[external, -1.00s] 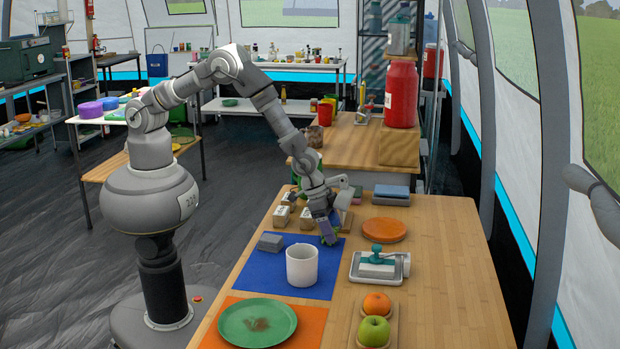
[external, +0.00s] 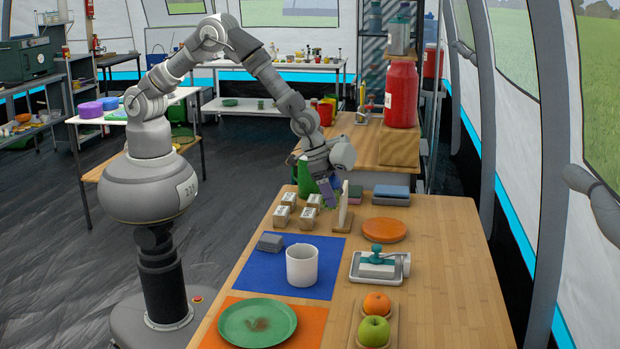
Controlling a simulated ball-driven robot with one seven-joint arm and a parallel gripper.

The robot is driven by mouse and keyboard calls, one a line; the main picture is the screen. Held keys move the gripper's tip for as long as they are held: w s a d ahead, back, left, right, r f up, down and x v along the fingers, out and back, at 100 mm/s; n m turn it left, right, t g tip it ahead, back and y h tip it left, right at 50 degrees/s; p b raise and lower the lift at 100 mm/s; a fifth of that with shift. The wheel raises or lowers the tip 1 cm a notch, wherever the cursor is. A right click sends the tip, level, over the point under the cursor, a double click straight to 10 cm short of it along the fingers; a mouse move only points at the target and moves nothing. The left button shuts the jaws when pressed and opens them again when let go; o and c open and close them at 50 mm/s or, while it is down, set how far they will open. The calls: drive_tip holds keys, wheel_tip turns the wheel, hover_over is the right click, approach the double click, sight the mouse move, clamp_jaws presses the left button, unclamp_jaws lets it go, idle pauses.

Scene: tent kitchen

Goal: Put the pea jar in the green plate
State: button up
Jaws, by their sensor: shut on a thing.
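The green plate (external: 228,325) lies on an orange mat at the near left of the wooden table, with a brownish mark in its middle. My gripper (external: 331,196) is over the far part of the table, raised above it and tilted, beside a white upright board. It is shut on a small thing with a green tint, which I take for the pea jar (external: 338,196). The jar is mostly hidden by the fingers, so its shape cannot be told.
A white mug (external: 301,266) and a grey block (external: 270,242) stand on a blue mat (external: 320,247), between gripper and plate. Several small labelled blocks (external: 282,216) sit left of the gripper. An orange disc (external: 384,230), a metal tray (external: 357,275) and fruit (external: 374,331) are at right.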

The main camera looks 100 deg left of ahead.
sight(332, 181)
wheel_tip(332, 181, up, 4)
drive_tip(key=shift+f, duration=0.25)
drive_tip(key=shift+s+d+r, duration=0.2)
drive_tip(key=shift+d, duration=0.35)
drive_tip(key=s+d+m+g+h+p, duration=0.15)
drive_tip(key=s+d+m, duration=0.35)
drive_tip(key=s+d, duration=0.8)
drive_tip(key=s+d+m+g+h, duration=0.15)
drive_tip(key=s+d+m, duration=0.6)
drive_tip(key=d, duration=0.85)
wheel_tip(332, 181, down, 9)
drive_tip(key=d+n+t, duration=0.1)
drive_tip(key=n, duration=0.1)
drive_tip(key=shift+h, duration=0.3)
drive_tip(key=w+d+b, duration=0.1)
drive_tip(key=w+d, duration=0.2)
drive_tip(key=w+d+f+b, duration=0.1)
drive_tip(key=w+d+b, duration=0.1)
drive_tip(key=w+d, duration=0.1)
drive_tip(key=w+d+f+b, duration=0.1)
drive_tip(key=w+d+b, duration=0.1)
drive_tip(key=w+d, duration=0.1)
drive_tip(key=shift+w+d, duration=0.35)
drive_tip(key=shift+d, duration=0.45)
drive_tip(key=shift+f+b, duration=0.85)
drive_tip(key=shift+f, duration=0.8)
